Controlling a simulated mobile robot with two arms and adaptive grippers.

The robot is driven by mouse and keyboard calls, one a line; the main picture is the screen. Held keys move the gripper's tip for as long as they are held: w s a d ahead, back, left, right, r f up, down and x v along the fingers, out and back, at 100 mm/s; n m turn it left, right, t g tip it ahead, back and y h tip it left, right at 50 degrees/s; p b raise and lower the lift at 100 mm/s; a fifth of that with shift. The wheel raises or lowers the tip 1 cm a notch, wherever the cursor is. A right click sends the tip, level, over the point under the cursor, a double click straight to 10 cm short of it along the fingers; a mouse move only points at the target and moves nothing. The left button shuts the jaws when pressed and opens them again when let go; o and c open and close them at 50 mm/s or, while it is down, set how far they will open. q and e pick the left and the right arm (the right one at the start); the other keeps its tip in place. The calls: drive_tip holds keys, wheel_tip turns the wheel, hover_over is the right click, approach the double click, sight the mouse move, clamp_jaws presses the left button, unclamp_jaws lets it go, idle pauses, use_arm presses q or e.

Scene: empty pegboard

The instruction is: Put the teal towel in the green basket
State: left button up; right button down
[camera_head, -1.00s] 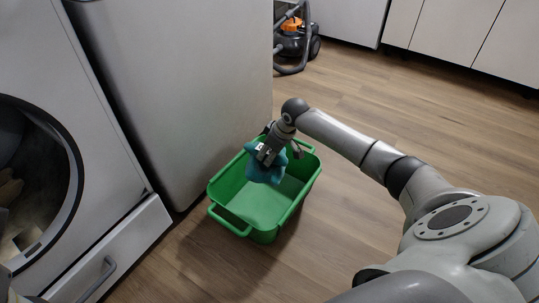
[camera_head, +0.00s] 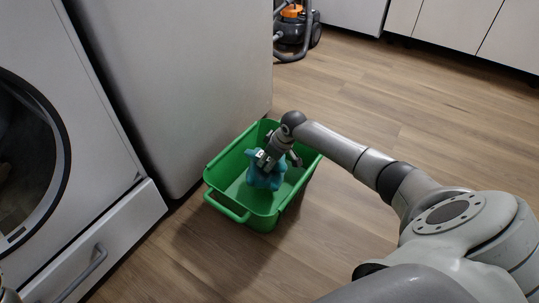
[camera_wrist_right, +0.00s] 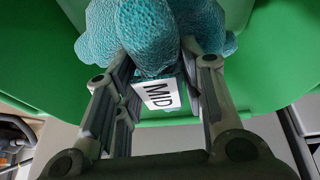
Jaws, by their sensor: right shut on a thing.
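The teal towel (camera_head: 266,176) is bunched up and hangs from my right gripper (camera_head: 272,160), inside the outline of the green basket (camera_head: 232,212). In the right wrist view, my right gripper (camera_wrist_right: 160,92) is shut on the towel (camera_wrist_right: 150,30), with a white "MID" tag between the fingers. The green basket (camera_wrist_right: 268,75) fills the background behind the towel there. I cannot tell whether the towel touches the basket floor. The basket stands on the floor, and the gripper hides part of its far side. My left gripper does not show clearly.
A front-loading washer (camera_head: 85,175) with a round door and a lower drawer stands at the left. A grey appliance (camera_head: 180,90) stands just behind the basket. An orange and black vacuum (camera_head: 293,30) is at the back. The wood floor (camera_head: 420,120) to the right is clear.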

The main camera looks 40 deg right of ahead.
drive_tip(key=shift+f, duration=0.3)
drive_tip(key=c, duration=0.9)
unclamp_jaws()
drive_tip(key=shift+o, duration=0.2)
drive_tip(key=shift+r, duration=0.1)
drive_tip(key=v, duration=1.2)
